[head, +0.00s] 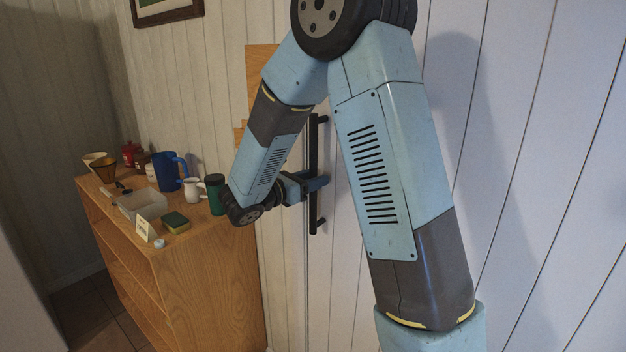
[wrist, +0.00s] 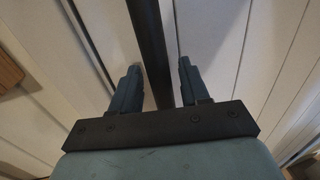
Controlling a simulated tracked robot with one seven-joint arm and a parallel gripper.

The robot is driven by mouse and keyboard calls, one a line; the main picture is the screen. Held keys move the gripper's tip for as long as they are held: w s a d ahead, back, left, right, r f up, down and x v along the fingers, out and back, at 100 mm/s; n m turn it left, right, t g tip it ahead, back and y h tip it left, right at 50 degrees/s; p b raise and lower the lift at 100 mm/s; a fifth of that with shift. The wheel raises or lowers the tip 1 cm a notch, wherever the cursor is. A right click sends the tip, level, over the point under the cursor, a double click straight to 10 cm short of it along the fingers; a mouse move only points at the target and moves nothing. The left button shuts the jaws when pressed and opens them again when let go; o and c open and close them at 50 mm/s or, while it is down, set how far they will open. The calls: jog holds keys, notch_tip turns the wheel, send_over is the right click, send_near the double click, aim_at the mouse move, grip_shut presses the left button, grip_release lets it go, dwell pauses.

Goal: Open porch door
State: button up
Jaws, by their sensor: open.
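The porch door (head: 515,150) is a pale panelled surface on the right in the head view, and it looks shut. Its handle (head: 313,150) is a long dark vertical bar near the door's left edge. My gripper (head: 318,183) is at the middle to lower part of the bar. In the wrist view my gripper (wrist: 158,82) is open, with one blue finger on each side of the handle bar (wrist: 148,45). Gaps show between the bar and both fingers. My arm hides part of the door in the head view.
A wooden shelf unit (head: 190,262) stands left of the door, close to my wrist. On it are a green cup (head: 215,193), a blue pitcher (head: 168,172), a white mug (head: 193,189), a clear tray (head: 142,204) and a sponge (head: 176,222). A picture frame (head: 168,10) hangs above.

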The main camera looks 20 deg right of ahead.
jog(key=shift+c, duration=0.3)
jog(key=shift+r, duration=0.1)
grip_shut()
jog(key=shift+w, duration=0.1)
